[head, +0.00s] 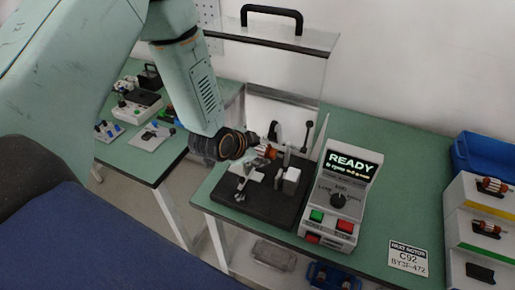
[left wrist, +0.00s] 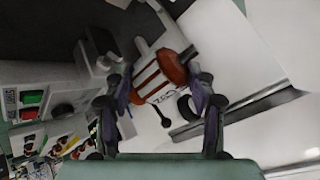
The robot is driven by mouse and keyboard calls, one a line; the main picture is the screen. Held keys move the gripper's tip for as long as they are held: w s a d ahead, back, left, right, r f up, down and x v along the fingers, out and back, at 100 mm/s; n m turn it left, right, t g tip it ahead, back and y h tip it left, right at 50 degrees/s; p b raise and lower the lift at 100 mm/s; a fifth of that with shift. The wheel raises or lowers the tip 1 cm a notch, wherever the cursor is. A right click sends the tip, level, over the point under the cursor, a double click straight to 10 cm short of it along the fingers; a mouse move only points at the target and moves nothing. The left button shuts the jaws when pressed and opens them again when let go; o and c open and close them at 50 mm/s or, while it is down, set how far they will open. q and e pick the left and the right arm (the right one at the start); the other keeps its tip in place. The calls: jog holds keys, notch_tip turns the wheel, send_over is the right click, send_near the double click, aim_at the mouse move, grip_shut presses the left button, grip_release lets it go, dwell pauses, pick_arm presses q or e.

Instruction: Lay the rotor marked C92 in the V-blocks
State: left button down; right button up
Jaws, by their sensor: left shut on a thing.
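My left gripper (head: 257,157) is shut on a rotor (head: 269,151) with an orange-brown body, held above the dark base plate of the test stand. In the left wrist view the rotor (left wrist: 160,74) lies between the two fingers, its shaft pointing to the upper left; lettering that looks like C92 shows beside it. Light grey blocks (head: 291,178) stand on the base plate (head: 265,206), just below and right of the rotor. I cannot clearly make out their V-notches. My right gripper is not in view.
A clear guard with a black handle (head: 271,14) stands raised behind the plate. A console (head: 341,190) reading READY stands right of it. A rack (head: 481,222) with other rotors and a blue bin (head: 485,155) are at the far right. Another bench (head: 137,133) holds small equipment.

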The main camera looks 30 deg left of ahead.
pick_arm(q)
jog(key=shift+s+d+f+b, duration=0.15)
jog(key=shift+d+f+b, duration=0.2)
jog(key=shift+d+b, duration=0.05)
jog(key=shift+f, duration=0.25)
jog(key=shift+a+f+b, duration=0.45)
jog(key=shift+f+b, duration=0.2)
jog(key=shift+w+f, duration=0.2)
jog(key=shift+f, duration=0.1)
jog(key=shift+f+b, duration=0.25)
jog(key=shift+b, duration=0.2)
jog(key=shift+s+d+f+b, duration=0.2)
jog(key=shift+d+f+b, duration=0.2)
jog(key=shift+b, duration=0.15)
jog(key=shift+a+f, duration=0.1)
jog(key=shift+w+a+f, duration=0.1)
jog(key=shift+w+a, duration=0.2)
jog(key=shift+a, duration=0.1)
jog(key=shift+s+d, duration=0.2)
jog(key=shift+w+a+f, duration=0.15)
jog(key=shift+a+f, duration=0.05)
jog(key=shift+d+f, duration=0.1)
jog(key=shift+f, duration=0.05)
jog(key=shift+d+f, duration=0.1)
